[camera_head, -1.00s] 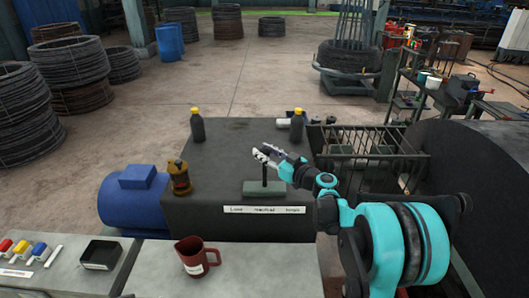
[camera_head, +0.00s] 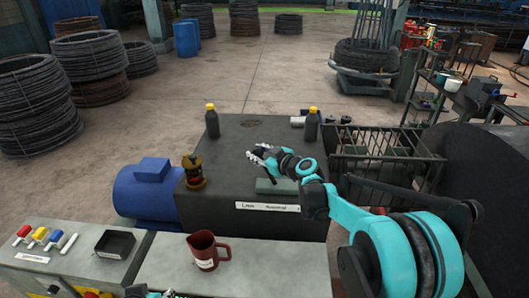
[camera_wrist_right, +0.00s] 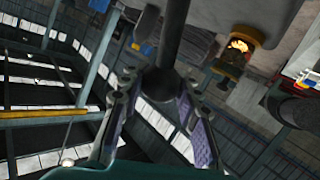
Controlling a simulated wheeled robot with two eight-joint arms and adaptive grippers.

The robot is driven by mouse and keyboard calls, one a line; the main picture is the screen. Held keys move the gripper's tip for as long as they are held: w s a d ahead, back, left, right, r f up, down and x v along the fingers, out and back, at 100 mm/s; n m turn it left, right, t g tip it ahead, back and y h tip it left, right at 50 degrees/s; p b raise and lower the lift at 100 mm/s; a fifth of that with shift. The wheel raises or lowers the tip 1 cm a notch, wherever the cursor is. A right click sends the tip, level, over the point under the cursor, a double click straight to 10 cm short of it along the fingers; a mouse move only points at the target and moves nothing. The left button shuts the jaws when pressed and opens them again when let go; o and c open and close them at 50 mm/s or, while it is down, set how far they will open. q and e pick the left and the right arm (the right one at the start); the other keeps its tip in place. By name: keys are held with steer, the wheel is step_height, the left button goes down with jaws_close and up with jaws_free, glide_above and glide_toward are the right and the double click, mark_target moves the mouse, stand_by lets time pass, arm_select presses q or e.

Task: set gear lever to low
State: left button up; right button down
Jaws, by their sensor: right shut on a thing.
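The gear lever's green base (camera_head: 280,186) sits on the dark gearbox housing (camera_head: 230,180), behind a white label strip (camera_head: 267,206) where "Low" and "Neutral" can be read. My right gripper (camera_head: 258,154) is above and left of the base, towards the Low end. It hides most of the lever in the head view. In the right wrist view, the dark lever rod and round knob (camera_wrist_right: 160,83) lie between the two fingers of my right gripper (camera_wrist_right: 160,98), which is shut on it. A bit of my left gripper (camera_head: 148,292) shows at the bottom edge; its jaws cannot be made out.
Two dark bottles with yellow caps (camera_head: 211,121) (camera_head: 313,124) and a brass lamp-like fitting (camera_head: 194,171) stand on the housing. A red jug (camera_head: 204,251) and a black tray (camera_head: 115,244) are on the front bench. A wire cage (camera_head: 385,160) is at right.

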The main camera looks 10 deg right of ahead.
steer(key=shift+w+a+f, duration=0.1)
steer(key=shift+a+f, duration=0.25)
steer(key=shift+a, duration=0.25)
steer(key=c, duration=1.4)
jaws_free()
steer(key=o, duration=0.4)
steer(key=shift+a, duration=0.1)
steer(key=shift+c, duration=0.2)
steer(key=shift+d+r, duration=0.1)
steer(key=shift+d, duration=0.1)
steer(key=v, duration=1.2)
steer(key=shift+a, duration=0.15)
